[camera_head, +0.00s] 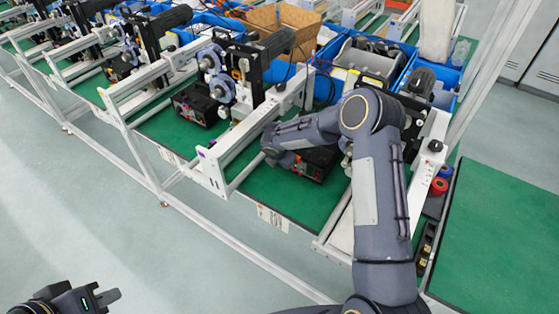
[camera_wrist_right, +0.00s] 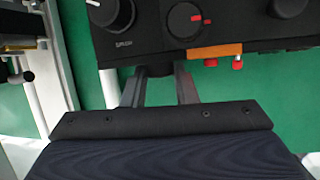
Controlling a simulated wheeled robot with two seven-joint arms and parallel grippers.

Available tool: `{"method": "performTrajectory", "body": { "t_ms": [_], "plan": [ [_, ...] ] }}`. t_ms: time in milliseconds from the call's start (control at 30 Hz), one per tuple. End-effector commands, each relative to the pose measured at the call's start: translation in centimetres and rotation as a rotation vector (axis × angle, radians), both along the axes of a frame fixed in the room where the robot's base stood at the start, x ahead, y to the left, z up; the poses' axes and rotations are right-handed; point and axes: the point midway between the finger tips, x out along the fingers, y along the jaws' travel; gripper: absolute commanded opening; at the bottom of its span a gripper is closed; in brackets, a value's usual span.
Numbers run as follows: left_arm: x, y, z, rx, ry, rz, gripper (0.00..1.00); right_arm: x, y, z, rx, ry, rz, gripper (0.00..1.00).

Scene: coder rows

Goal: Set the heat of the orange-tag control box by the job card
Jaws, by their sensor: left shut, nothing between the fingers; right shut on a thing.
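The orange-tag control box (camera_wrist_right: 250,28) is a black box at the top of the right wrist view, with its orange tag (camera_wrist_right: 215,52) on the lower edge. A knob with a white pointer (camera_wrist_right: 110,12) is at its left. In the head view the box (camera_head: 318,164) sits partly behind my right forearm. My left gripper (camera_head: 113,295) is shut and empty at bottom left. A white card (camera_head: 272,217) hangs on the bench edge, unreadable.
Another black control box (camera_head: 197,104) stands at the station to the left. White frame rails (camera_head: 245,135) flank the stations. Blue bins (camera_head: 283,70) stand behind. Red and blue rolls (camera_head: 440,184) lie at right. The green mat (camera_head: 500,235) at right is clear.

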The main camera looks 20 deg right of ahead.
Motion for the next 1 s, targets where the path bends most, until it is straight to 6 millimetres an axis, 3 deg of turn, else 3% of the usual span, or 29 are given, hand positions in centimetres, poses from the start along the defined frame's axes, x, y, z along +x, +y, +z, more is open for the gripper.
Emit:
{"method": "performTrajectory", "body": {
  "t_ms": [267,700,1000],
  "plan": [
    [0.0,0.0,-5.3,0.000,0.000,0.000,0.00,-0.2,-0.2,-1.1,0.074,-0.098,-0.001,0.03],
    [0.0,0.0,-16.1,0.000,0.001,0.000,0.00,-0.7,-0.5,-1.4,0.263,-0.341,-0.001,0.03],
    [0.0,0.0,-20.1,0.000,0.000,0.000,0.00,-0.8,-0.5,-1.1,0.348,-0.444,-0.001,0.03]
  ]
}}
